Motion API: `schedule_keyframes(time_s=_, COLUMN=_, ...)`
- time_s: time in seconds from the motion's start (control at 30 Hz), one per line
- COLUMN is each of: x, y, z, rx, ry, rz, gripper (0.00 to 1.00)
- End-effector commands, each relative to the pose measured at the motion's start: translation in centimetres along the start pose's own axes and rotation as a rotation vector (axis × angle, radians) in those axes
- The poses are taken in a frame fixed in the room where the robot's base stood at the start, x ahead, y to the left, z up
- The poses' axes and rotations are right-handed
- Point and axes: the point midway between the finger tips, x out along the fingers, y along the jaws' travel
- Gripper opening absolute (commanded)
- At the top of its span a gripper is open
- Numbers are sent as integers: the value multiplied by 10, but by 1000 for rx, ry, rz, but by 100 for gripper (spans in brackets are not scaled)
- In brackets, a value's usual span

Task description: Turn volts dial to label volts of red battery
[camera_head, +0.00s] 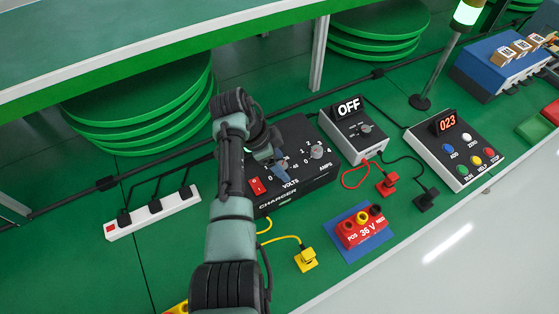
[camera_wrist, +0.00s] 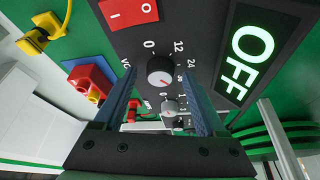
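The black charger (camera_head: 318,182) stands on the green table, with VOLTS and AMPS markings. Its volts dial (camera_wrist: 161,71) is a round grey-white knob with a small red mark towards its lower right in the wrist view. The scale around it shows 0, 12 and 24; the lower labels are partly hidden or too small. The red battery (camera_head: 361,225) reads 36 V.
The amps dial (camera_head: 316,151) is close to the right of my gripper. A red rocker switch (camera_wrist: 128,11) and a lit OFF display (camera_wrist: 249,54) flank the volts dial. A meter box (camera_head: 352,130) stands behind right. A yellow plug (camera_head: 306,259) lies in front.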

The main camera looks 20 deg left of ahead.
Motion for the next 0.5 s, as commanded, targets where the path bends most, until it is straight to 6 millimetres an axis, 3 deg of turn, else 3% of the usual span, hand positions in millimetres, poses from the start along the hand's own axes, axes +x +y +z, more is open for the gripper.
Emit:
schedule_keyframes(time_s=0.27, x=-6, y=-1, z=0, rx=0, ry=1, rz=-3, gripper=73)
schedule_keyframes(time_s=0.5, x=-49, y=-2, z=0, rx=-1, ry=1, rz=-6, gripper=73)
